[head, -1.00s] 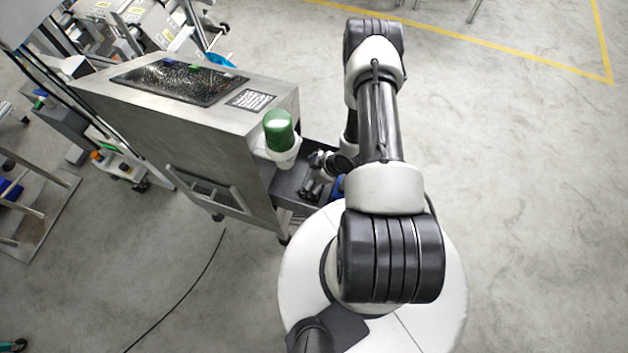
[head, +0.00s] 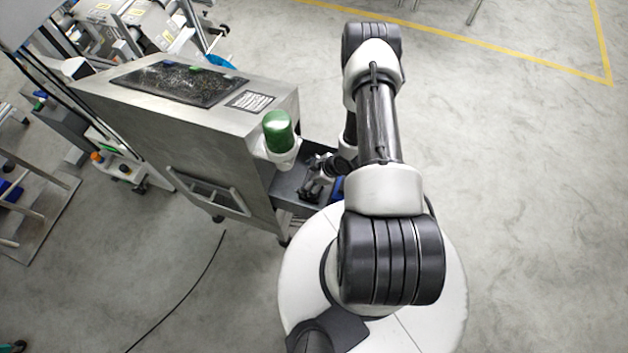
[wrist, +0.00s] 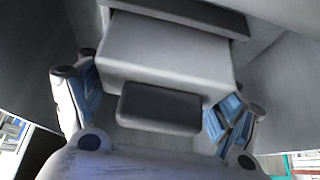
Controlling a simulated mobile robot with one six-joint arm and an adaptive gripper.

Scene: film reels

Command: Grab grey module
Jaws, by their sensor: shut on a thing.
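The grey module shows in the wrist view as a pale grey box (wrist: 165,60) with a dark grey block (wrist: 160,108) on its near face. It sits in a recess with a dark edge above it. My gripper (wrist: 154,106) has its blue-padded fingers on both sides of the module's near end and is shut on it. In the head view my gripper (head: 318,185) is over a dark tray at the right end of the metal cabinet. The module cannot be made out there.
The metal cabinet (head: 190,130) stands left of my arm. A green-capped holder (head: 278,132) sticks out from its end, close to the gripper. The dark tray (head: 288,187) lies below. A cable (head: 190,290) runs over the floor. Open floor is at the right.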

